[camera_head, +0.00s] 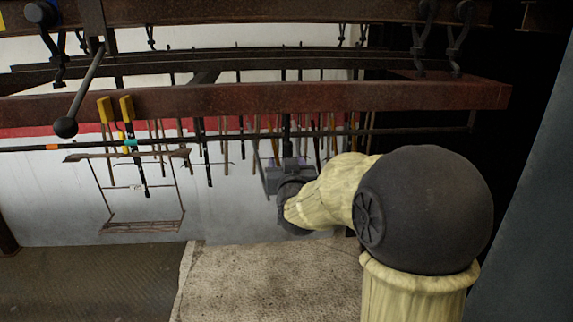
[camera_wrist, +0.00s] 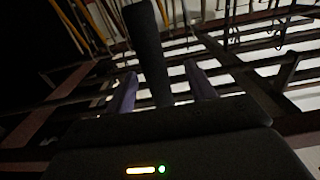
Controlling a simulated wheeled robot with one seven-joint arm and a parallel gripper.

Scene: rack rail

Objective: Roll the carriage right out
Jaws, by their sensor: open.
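A rusty wire frame (camera_head: 144,228) that looks like the carriage hangs at the left in the head view, below a thin dark rail (camera_head: 225,138) with orange and teal marks. My gripper (camera_head: 287,168) is in the middle of the head view, well right of this frame and just below the rail. In the wrist view my gripper's fingers (camera_wrist: 162,92) are apart. A thick dark bar (camera_wrist: 147,40) shows between them; I cannot tell whether it touches them or what it belongs to.
Two yellow-handled tools (camera_head: 127,108) hang above the wire frame. A lever with a black ball (camera_head: 66,127) hangs to their left. A rusty beam (camera_head: 260,98) crosses above the rail. Several thin rods hang behind. A pale mat (camera_head: 265,280) lies on the floor below.

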